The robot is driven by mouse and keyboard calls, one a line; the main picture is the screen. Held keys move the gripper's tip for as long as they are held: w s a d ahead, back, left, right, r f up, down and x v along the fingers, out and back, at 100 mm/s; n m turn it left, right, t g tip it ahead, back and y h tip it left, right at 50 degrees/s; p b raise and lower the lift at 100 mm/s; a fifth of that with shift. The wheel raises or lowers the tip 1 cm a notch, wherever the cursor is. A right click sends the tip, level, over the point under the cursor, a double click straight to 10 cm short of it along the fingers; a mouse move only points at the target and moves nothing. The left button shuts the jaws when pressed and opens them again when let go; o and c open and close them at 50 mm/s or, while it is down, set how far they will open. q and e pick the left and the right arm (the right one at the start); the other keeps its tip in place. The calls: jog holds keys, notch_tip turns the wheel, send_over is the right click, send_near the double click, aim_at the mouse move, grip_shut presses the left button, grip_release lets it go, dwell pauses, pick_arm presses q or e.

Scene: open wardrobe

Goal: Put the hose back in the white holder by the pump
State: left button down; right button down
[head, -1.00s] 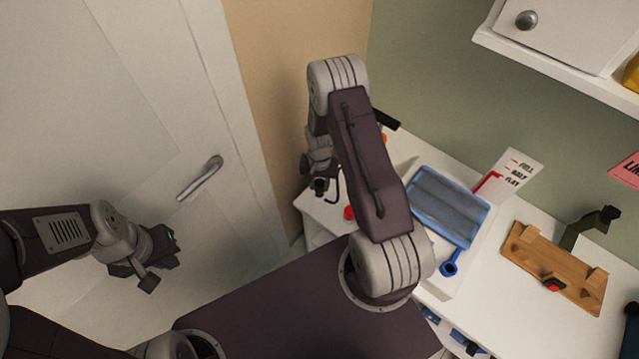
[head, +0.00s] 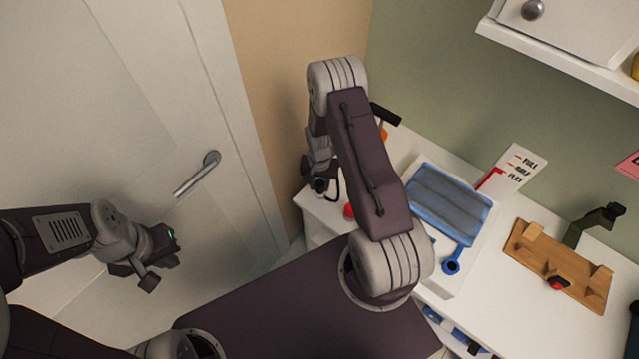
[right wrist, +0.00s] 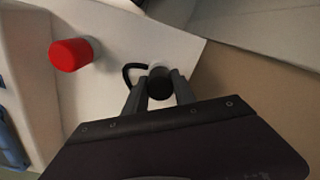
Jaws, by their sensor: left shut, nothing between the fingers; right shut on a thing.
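My right gripper (head: 320,186) is over the left end of the white counter, partly hidden by its own arm. In the right wrist view its fingers (right wrist: 158,92) are shut on the black hose end (right wrist: 160,86). A white round piece (right wrist: 157,67), perhaps the holder, shows right at the hose end; I cannot tell whether the end sits in it. The black hose (right wrist: 129,70) curves out beside it and shows in the head view (head: 338,192). The pump's black handle (head: 386,114) shows behind my right arm. My left gripper (head: 150,268) is shut and empty before the door.
A red cap (right wrist: 70,54) stands near the hose, also in the head view (head: 349,211). A blue tray (head: 449,203), a blue ring-ended piece (head: 452,267), a level card (head: 513,172) and a wooden board (head: 545,268) lie to the right. A wall cabinet (head: 560,35) hangs above.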

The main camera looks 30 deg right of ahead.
aim_at(319, 183)
jog(key=shift+f, duration=0.4)
jog(key=c, duration=0.9)
grip_release()
jog(key=shift+c, duration=0.2)
notch_tip(319, 183, up, 9)
jog(key=shift+r+b, duration=0.1)
jog(key=shift+b, duration=0.2)
